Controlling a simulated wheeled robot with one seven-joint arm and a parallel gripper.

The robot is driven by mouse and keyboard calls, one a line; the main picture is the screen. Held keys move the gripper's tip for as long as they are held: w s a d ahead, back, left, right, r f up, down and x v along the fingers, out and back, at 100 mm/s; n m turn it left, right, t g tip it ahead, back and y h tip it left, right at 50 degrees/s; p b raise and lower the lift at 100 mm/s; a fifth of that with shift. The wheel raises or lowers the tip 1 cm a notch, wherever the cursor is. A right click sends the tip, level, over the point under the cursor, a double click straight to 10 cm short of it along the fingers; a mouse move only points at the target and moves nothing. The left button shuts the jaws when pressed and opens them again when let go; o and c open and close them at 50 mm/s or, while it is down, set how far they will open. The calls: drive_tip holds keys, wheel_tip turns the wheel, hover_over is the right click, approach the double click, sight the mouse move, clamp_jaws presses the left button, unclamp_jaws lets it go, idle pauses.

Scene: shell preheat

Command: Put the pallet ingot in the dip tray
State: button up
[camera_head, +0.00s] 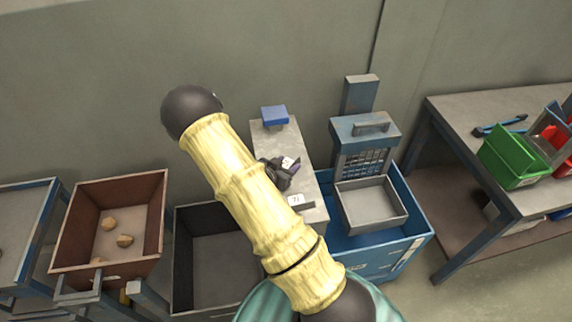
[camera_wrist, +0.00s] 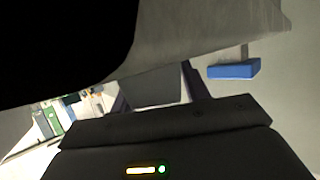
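No ingot can be made out for certain in either view. A shallow grey open tray (camera_head: 370,206), which looks like the dip tray, sits empty on a blue cabinet in front of a mesh guard. My gripper (camera_head: 284,172) seems to be the dark shape over the narrow grey bench, left of that tray and partly hidden behind my yellow-sleeved arm. Its fingertips and anything between them cannot be made out. The wrist view shows mostly its dark body.
A blue block (camera_head: 274,115) stands at the narrow bench's far end; a blue block also shows in the wrist view (camera_wrist: 233,69). Brown (camera_head: 108,258) and dark (camera_head: 218,280) bins stand left; the brown one holds lumps. A table (camera_head: 480,115) with green and red bins stands right.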

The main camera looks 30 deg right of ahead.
drive_tip(key=shift+o, duration=1.1)
drive_tip(key=shift+r, duration=0.2)
drive_tip(key=b+v, duration=0.1)
drive_tip(key=v, duration=1.1)
drive_tip(key=shift+f, duration=0.1)
